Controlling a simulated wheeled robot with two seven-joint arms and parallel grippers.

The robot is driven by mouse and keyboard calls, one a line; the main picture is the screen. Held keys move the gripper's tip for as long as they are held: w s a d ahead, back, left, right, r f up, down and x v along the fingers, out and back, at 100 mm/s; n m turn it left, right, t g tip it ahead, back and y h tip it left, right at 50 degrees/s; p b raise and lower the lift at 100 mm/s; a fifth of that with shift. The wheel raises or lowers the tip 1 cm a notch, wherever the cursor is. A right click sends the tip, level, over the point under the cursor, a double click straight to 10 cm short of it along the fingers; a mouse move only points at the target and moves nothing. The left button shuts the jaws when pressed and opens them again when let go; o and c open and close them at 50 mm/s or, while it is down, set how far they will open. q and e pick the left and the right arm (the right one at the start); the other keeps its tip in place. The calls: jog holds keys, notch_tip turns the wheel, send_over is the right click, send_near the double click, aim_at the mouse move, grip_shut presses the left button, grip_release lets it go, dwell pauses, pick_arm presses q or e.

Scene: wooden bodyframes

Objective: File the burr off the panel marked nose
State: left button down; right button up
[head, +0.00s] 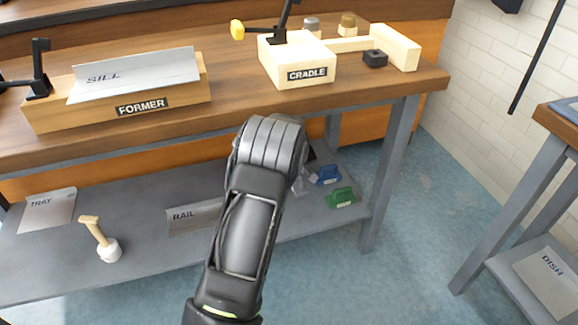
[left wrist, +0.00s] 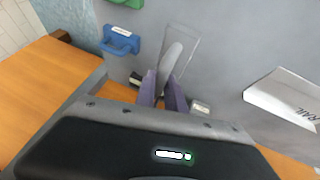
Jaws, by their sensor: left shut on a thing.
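My left gripper (left wrist: 164,88) is shut on a grey, rounded, tongue-like tool (left wrist: 171,58) low over the bench's lower shelf. The tool looks like a file, but I cannot tell for sure. In the head view my left arm comes in from below and hides most of the gripper and tool. No panel marked NOSE shows in either view. The panels I can read are SILL (head: 135,72) on the former, TRAY (head: 48,208) and RAIL (head: 195,217) on the lower shelf, and DISH (head: 551,283) at the right. My right gripper is not in view.
The former (head: 185,92) and the cradle (head: 330,70) stand on the bench top. Blue (head: 327,175) and green (head: 341,197) handled blocks lie beside my gripper. The bench leg (head: 388,180) stands to the right.

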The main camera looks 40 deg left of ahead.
pick_arm(q)
jog(key=s+d+r+m+h, duration=0.1)
jog(key=d+r+m, duration=0.3)
jog(key=d, duration=0.5)
jog(key=s+d+r+m+h, duration=0.1)
jog(key=d+r+m+h, duration=0.2)
jog(key=d, duration=0.7)
jog(key=s+d+r+m+h, duration=0.2)
jog(key=d+r+m, duration=0.3)
jog(key=d+r, duration=0.2)
jog(key=shift+d+m, duration=0.3)
jog(key=shift+d, duration=0.85)
jog(key=shift+s+r, duration=0.1)
